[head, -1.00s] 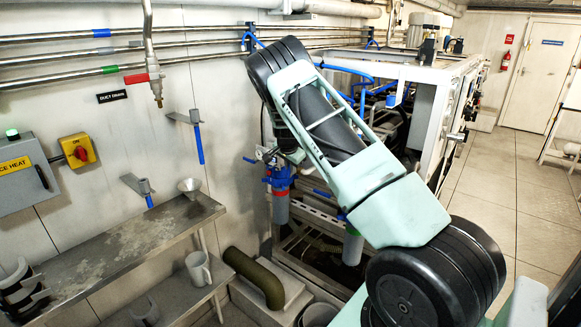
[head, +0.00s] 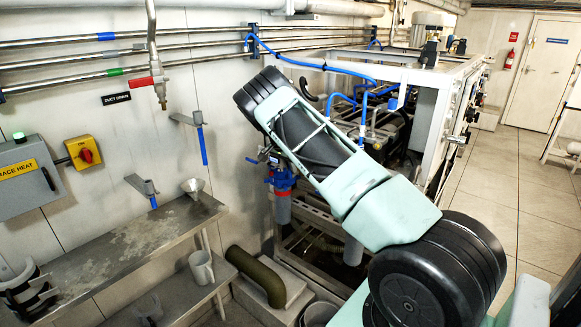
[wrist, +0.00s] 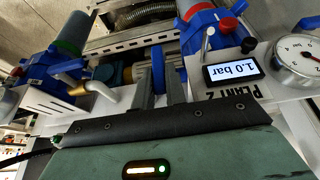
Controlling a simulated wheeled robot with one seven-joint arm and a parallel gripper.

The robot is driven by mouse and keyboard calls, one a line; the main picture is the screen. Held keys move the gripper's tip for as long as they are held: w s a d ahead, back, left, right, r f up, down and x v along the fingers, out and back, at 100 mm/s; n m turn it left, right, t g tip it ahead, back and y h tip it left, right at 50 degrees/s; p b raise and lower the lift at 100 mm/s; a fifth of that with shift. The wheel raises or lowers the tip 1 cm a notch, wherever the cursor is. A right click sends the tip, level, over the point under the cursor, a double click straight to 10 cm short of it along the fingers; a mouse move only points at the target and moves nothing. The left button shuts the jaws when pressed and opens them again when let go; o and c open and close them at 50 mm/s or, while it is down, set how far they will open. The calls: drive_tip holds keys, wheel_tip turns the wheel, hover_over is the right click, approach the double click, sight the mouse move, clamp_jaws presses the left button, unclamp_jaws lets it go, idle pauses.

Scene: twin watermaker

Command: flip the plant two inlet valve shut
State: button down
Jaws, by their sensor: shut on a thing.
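In the wrist view, my gripper (wrist: 160,92) is shut on a blue lever handle (wrist: 158,68), which stands up between the two grey fingers. The handle is in front of a panel with an upside-down label, PLANT 2 (wrist: 249,94). A brass fitting and pale elbow pipe (wrist: 100,88) are to the left of the fingers. Where the handle joins its valve is hidden by my fingers. In the head view, my arm covers the gripper and the lever.
Blue filter housings (wrist: 205,30) stand close by. In the head view, a steel shelf (head: 120,240) is at left; open floor (head: 490,190) is at right.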

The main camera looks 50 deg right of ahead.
drive_tip(key=c, duration=1.4)
unclamp_jaws()
drive_tip(key=shift+r, duration=0.1)
drive_tip(key=shift+c, duration=0.2)
